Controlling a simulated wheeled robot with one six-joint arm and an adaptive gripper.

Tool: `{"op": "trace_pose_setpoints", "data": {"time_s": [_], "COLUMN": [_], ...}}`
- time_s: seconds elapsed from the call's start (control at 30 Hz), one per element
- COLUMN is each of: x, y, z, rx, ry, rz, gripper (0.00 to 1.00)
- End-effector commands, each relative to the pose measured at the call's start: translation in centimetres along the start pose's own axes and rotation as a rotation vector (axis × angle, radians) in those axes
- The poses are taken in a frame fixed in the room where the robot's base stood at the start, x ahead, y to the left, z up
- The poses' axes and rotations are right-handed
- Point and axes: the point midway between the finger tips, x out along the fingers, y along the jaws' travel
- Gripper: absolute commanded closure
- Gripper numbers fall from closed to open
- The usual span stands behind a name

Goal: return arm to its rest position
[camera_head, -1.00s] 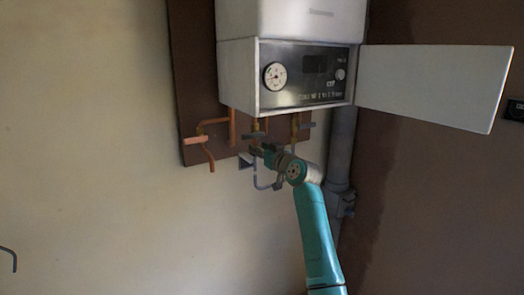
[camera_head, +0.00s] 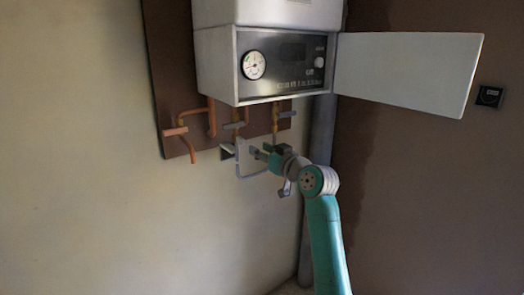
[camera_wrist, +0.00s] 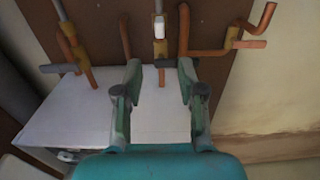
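My teal arm (camera_head: 325,235) reaches up from the bottom of the head view, with its elbow joint below the white boiler (camera_head: 262,60). My gripper (camera_head: 258,152) is just below the boiler's pipes and valves. In the wrist view my gripper (camera_wrist: 160,78) has its two fingers spread apart with nothing between them. The boiler's white underside (camera_wrist: 160,115) and copper pipes (camera_wrist: 185,30) lie beyond the fingers.
The boiler's white panel door (camera_head: 408,72) stands open to the right. A grey vertical pipe (camera_head: 318,140) runs behind my arm. A dark socket (camera_head: 489,96) is on the brown wall. The lower left is clear.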

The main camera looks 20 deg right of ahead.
Motion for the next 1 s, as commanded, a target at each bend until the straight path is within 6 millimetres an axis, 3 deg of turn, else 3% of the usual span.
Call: {"op": "trace_pose_setpoints", "data": {"time_s": [0.37,0.5,0.67,1.0], "x": [0.0,-0.3,-1.8,-8.7], "y": [0.0,-0.1,-0.8,-3.7], "z": [0.0,1.4,6.9,20.8], "rx": [0.0,0.009,0.04,0.102], "ry": [0.0,-0.006,-0.025,-0.072], "rz": [0.0,0.007,0.041,0.141], "gripper": [0.6,0.6,0.6,0.6]}}
